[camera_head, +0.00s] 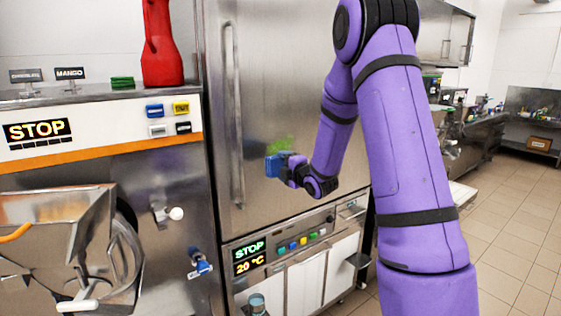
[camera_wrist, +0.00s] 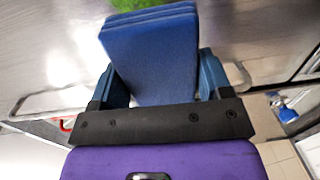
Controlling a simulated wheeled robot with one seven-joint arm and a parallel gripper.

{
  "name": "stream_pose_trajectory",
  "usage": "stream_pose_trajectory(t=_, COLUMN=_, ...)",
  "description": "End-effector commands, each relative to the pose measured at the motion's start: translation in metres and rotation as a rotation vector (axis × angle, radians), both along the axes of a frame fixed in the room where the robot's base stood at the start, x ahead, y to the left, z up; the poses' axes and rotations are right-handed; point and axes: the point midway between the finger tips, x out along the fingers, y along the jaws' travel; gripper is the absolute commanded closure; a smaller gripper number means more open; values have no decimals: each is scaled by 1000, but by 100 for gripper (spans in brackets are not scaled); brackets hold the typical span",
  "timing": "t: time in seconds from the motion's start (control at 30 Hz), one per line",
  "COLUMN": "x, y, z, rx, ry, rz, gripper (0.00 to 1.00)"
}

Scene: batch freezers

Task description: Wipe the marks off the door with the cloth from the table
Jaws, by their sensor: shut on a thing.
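The door (camera_head: 265,100) is a tall brushed-steel panel with a long vertical handle (camera_head: 234,115) on its left side. Green marks (camera_head: 283,145) show on the door just above the cloth, and a green patch also shows at the top of the wrist view (camera_wrist: 140,4). The blue folded cloth (camera_head: 273,165) is at the door's surface; whether it touches is hard to tell. My gripper (camera_wrist: 155,90) is shut on the cloth (camera_wrist: 152,50), with a finger on each side of it. The table is not clearly seen.
A panel (camera_head: 250,257) with STOP and 20 °C displays sits below the door. A machine with a STOP display (camera_head: 38,130) stands at left, carrying a red bottle (camera_head: 162,45) and a green block (camera_head: 122,83) on top. Tiled floor (camera_head: 515,200) is open at right.

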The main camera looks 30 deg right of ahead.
Motion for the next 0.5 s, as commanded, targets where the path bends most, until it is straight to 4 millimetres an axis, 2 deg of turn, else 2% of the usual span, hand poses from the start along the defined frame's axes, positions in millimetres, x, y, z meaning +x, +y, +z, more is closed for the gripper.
stream_pose_trajectory(t=0.2, x=-4, y=-2, z=13, rx=2, ry=-46, rz=27, gripper=47)
stream_pose_trajectory(t=0.5, x=20, y=0, z=13, rx=2, ry=-45, rz=29, gripper=47)
